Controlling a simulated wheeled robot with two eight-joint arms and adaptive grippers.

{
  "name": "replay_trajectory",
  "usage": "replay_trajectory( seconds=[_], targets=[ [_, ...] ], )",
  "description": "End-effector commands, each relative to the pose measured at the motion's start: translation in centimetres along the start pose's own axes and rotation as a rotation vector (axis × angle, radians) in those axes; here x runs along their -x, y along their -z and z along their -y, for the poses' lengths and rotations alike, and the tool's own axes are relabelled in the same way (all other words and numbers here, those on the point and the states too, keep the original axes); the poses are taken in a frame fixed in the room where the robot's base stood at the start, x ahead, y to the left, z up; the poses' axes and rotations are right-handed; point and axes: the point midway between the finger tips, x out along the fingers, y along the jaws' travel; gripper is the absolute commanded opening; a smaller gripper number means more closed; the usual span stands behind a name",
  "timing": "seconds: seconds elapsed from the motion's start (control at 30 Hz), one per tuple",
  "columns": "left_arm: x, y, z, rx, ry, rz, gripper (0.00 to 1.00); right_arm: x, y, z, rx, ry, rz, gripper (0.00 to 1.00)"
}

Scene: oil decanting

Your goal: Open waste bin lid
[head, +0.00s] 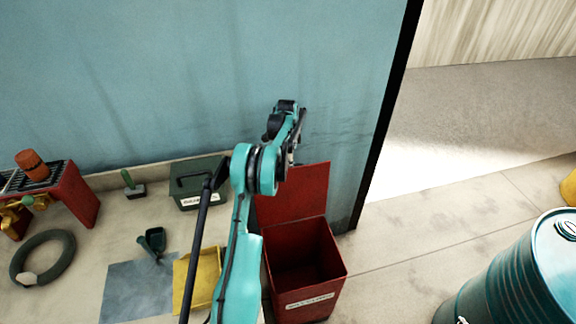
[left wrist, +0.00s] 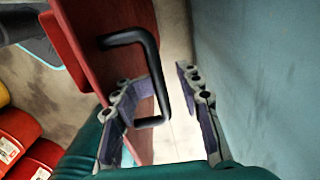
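The red waste bin (head: 333,262) stands at the foot of the blue wall, its dark inside showing from above. Its red lid (head: 303,195) is raised, standing roughly upright at the back of the bin. My left gripper (head: 293,155) is behind the top of the lid, close to the wall. In the left wrist view, the lid (left wrist: 122,20) carries a black handle (left wrist: 153,62). The fingers of my left gripper (left wrist: 167,85) are apart, and the handle's bar lies between them; I cannot tell whether they touch it. My right gripper is out of view.
A dark green box (head: 190,205), yellow dustpan-like item (head: 190,285), dark scoop (head: 152,240) and black ring (head: 42,258) are at left. A red rack (head: 85,205) is farther left. A teal drum (head: 510,275) stands right; floor between is clear.

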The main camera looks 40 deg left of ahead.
Motion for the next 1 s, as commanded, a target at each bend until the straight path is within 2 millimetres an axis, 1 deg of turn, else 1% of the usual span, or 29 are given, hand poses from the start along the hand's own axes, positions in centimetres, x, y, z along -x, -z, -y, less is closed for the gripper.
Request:
replay_trajectory(
  seconds=[0.57,0.67,0.77,0.87,1.0],
  targets=[
    [0.3,0.1,0.0,0.000,0.002,-0.002,0.33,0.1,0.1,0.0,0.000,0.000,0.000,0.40],
    [0.7,0.1,0.0,0.000,0.002,-0.002,0.33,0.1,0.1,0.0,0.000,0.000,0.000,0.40],
    [1.8,0.1,0.0,0.000,0.002,-0.002,0.33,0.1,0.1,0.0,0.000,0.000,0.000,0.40],
    [3.7,0.0,0.0,0.000,0.002,-0.002,0.33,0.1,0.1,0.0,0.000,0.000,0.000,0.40],
    [6.9,0.0,-0.1,0.000,0.001,-0.001,0.33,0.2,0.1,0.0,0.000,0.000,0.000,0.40]
  ],
)
